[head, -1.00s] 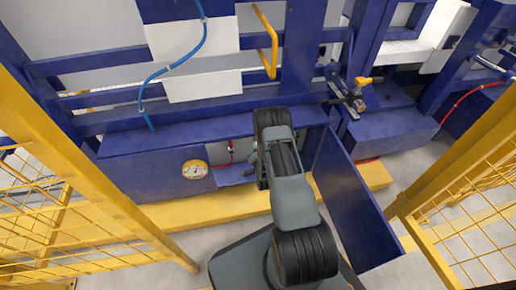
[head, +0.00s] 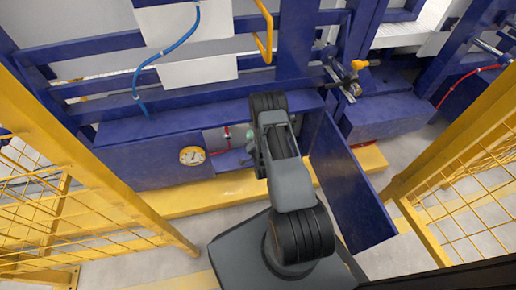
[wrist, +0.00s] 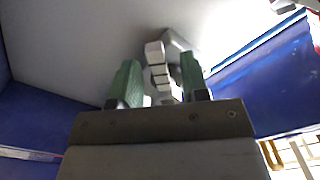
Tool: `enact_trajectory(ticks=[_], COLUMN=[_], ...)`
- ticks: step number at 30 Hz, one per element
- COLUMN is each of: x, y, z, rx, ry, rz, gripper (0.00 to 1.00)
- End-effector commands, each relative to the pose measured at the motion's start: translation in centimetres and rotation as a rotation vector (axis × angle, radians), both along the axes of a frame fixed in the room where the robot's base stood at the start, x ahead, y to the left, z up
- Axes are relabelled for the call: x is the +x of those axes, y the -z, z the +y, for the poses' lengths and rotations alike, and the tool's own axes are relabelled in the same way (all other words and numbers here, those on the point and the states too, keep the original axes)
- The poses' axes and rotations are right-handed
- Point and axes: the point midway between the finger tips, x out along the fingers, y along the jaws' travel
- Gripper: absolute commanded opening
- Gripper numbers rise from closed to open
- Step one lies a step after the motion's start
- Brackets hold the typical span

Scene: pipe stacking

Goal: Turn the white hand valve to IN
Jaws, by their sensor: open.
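In the wrist view my gripper (wrist: 160,72) is open, with one green finger on each side of a pale, ridged part (wrist: 155,54). This part looks like the white hand valve, but its marking and the IN position cannot be read. It lies between or just beyond the fingertips, and I cannot tell whether either finger touches it. In the head view my arm covers most of the gripper, and only a small greenish piece shows beside the cabinet opening. The valve cannot be made out there.
The low blue cabinet (head: 145,165) has an open blue door (head: 348,185) to the right of my arm. A round gauge (head: 192,156) sits left of the opening. Yellow mesh fences (head: 75,150) (head: 440,170) stand on both sides. A yellow floor beam (head: 215,193) runs along the cabinet's front.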

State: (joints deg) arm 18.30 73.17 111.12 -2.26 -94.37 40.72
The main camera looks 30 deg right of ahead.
Motion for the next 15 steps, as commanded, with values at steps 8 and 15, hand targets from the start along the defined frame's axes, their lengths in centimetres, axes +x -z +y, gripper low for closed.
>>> enact_trajectory(ticks=[8, 15], x=[-6.0, -9.8], y=[-0.2, 0.7], z=[1.7, 2.8], rx=[0.003, 0.001], ry=[0.000, -0.001], rz=[0.007, 0.001], gripper=[0.41, 0.41])
